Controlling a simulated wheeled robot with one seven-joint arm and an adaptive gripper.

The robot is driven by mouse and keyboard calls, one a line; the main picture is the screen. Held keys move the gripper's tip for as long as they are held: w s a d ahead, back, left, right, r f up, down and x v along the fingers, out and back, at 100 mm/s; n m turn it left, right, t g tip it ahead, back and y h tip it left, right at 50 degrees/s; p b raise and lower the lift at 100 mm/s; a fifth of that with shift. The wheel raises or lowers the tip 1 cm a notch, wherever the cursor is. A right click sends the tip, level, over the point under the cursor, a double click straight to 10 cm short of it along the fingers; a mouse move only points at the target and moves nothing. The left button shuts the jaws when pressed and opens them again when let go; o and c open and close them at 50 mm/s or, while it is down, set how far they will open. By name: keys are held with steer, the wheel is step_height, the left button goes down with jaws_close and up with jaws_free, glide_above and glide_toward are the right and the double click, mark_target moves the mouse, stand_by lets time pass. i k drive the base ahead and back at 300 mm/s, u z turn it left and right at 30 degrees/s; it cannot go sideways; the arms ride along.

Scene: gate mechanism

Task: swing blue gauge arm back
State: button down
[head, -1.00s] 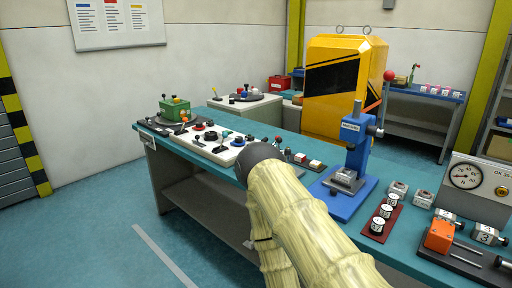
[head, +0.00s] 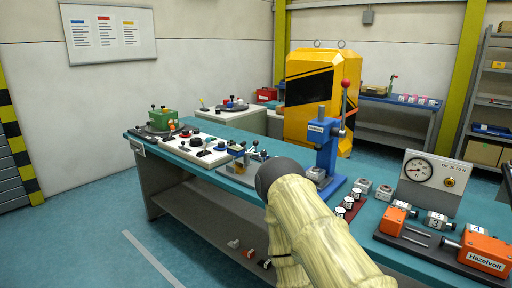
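A small blue fixture with a yellow part (head: 239,163) stands on the teal workbench (head: 222,180), just left of my arm's dark joint. I cannot make out for certain which part is the blue gauge arm. A larger blue press (head: 321,143) stands right of it, with a red-balled lever (head: 345,98) pointing up. My arm, in a pale ribbed sleeve, rises from the bottom right and covers part of the bench. My gripper is not in view.
A white panel (head: 198,150) with dark knobs and a green box (head: 163,120) occupy the bench's left end. A dial gauge box (head: 432,180) and orange blocks (head: 484,252) sit at the right. A yellow cabinet (head: 318,75) stands behind. The left floor is clear.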

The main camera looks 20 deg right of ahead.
mark_target(255, 143)
steer(key=z, duration=0.45)
steer(key=i, duration=1)
